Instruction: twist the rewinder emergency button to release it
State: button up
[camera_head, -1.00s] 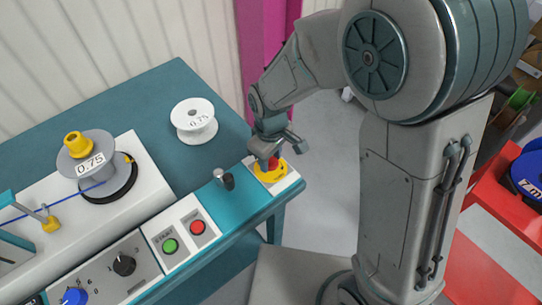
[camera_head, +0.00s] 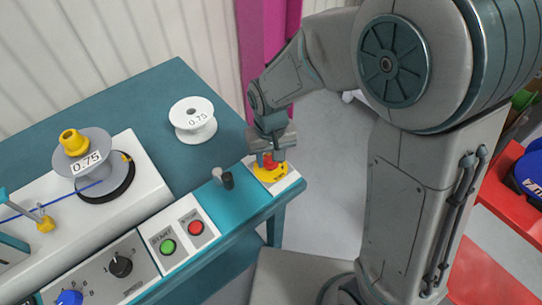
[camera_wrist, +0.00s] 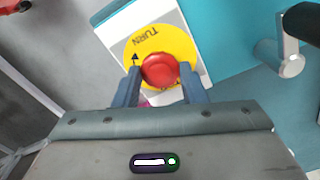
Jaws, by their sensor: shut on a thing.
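The emergency button is a red knob (camera_wrist: 160,70) on a yellow disc (camera_wrist: 188,42) marked "TURN" with an arrow. It sits on a white plate at the right corner of the teal bench. In the head view, the red knob (camera_head: 268,160) shows under my gripper (camera_head: 270,154), above its yellow disc (camera_head: 270,175). In the wrist view, my gripper (camera_wrist: 160,76) has one finger on each side of the knob and is shut on it. The fingers hide part of the disc's lower half.
A crank-like lever (camera_head: 226,180) stands left of the button; it also shows in the wrist view (camera_wrist: 290,60). Green (camera_head: 167,246) and red (camera_head: 195,228) buttons are further left.

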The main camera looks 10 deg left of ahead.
jog(key=shift+m, duration=0.4)
jog(key=o, duration=1)
jog(key=shift+r, duration=0.1)
notch_tip(320, 180, up, 14)
